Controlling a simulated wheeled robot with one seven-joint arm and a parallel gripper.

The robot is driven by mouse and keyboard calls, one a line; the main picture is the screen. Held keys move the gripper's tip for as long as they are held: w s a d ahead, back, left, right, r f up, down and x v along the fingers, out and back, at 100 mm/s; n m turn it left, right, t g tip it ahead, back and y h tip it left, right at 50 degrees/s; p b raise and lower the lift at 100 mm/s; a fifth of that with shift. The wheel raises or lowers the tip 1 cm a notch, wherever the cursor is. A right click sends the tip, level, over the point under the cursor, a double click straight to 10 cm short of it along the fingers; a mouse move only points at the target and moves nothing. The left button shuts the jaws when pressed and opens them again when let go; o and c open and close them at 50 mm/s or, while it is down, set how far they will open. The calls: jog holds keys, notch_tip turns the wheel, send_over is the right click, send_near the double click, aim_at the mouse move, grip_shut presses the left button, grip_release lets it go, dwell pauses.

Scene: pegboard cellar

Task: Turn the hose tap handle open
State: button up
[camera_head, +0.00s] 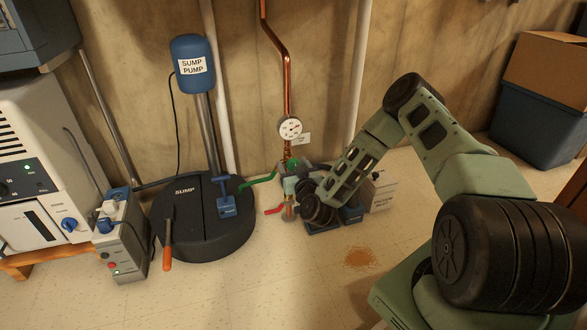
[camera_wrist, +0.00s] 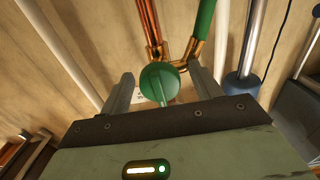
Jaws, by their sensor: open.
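The hose tap has a round green handle (camera_wrist: 160,83) with a raised bar, in the middle of the wrist view. My gripper (camera_wrist: 160,73) is open, with one finger on each side of the handle and visible gaps to both. A copper pipe (camera_wrist: 150,25) and a green hose (camera_wrist: 205,22) on a brass spout show behind it. In the head view the green handle (camera_head: 292,163) is small and partly covered by my gripper, and the green hose (camera_head: 258,181) sticks out to the left. I cannot tell how far the handle is turned.
A pressure gauge (camera_head: 290,128) sits on the copper pipe above the tap, and a red lever (camera_head: 275,211) is below. The black sump lid (camera_head: 235,235) and blue sump pump (camera_head: 192,62) stand to the left. A rusty stain (camera_head: 359,258) marks the open floor in front.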

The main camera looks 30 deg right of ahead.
jog(key=c, duration=1)
jog(key=shift+o, duration=0.2)
jog(key=shift+r+m+p, duration=0.1)
jog(key=shift+m+p, duration=0.2)
jog(key=shift+p, duration=0.15)
jog(key=shift+r+m+p, duration=0.1)
jog(key=shift+m+p, duration=0.85)
jog(key=shift+m, duration=0.05)
jog(key=m+p, duration=0.4)
jog(key=m, duration=0.2)
jog(key=m+p, duration=0.2)
jog(key=m, duration=0.2)
jog(key=shift+m, duration=0.4)
jog(key=shift+f+m+p, duration=0.15)
jog(key=shift+m+p, duration=0.1)
jog(key=shift+m, duration=0.85)
jog(key=shift+f+m+p, duration=0.1)
jog(key=shift+m+p, duration=0.15)
jog(key=shift+m, duration=0.85)
